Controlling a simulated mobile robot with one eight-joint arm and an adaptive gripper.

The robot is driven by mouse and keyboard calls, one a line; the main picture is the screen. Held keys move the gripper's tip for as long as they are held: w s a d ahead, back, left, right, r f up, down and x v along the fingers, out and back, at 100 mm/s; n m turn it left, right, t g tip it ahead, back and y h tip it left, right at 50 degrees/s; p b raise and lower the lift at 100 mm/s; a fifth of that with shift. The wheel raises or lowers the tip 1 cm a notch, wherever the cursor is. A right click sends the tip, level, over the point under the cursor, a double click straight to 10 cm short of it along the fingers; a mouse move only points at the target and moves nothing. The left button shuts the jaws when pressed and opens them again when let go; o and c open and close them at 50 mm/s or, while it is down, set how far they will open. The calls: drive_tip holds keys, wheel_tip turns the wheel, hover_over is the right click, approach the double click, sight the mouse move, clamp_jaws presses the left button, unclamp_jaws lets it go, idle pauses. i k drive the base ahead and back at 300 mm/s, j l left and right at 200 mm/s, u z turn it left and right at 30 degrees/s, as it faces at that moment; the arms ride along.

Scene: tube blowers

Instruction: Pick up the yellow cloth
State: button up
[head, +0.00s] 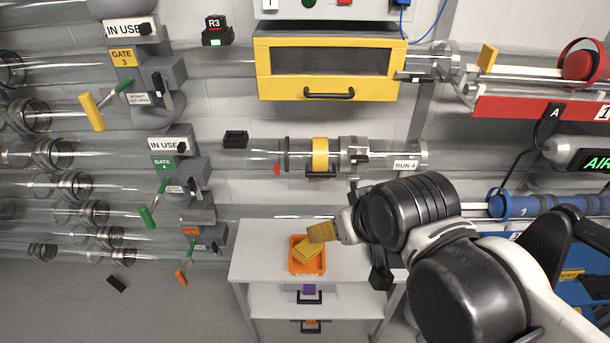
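A mustard-yellow piece (321,232), which looks like folded cloth, sits right at the end of my arm. I cannot tell whether these are one cloth or two things. My gripper (338,231) is at the right side of the upper piece. Its fingers are not clearly visible, so I cannot tell whether it grips the piece or only touches it.
The tray stands on a white table (255,262) with lower shelves below. Clear tubes with handles and gates run along the left. A yellow-framed box (330,88) hangs above, and a red rack (540,106) is at upper right. The table is bare left of the tray.

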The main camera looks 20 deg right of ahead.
sight(304, 252)
drive_tip(key=k+j+z, duration=0.3)
drive_tip(key=j, duration=0.25)
drive_tip(key=k+j+z, duration=0.3)
drive_tip(key=k+j, duration=0.15)
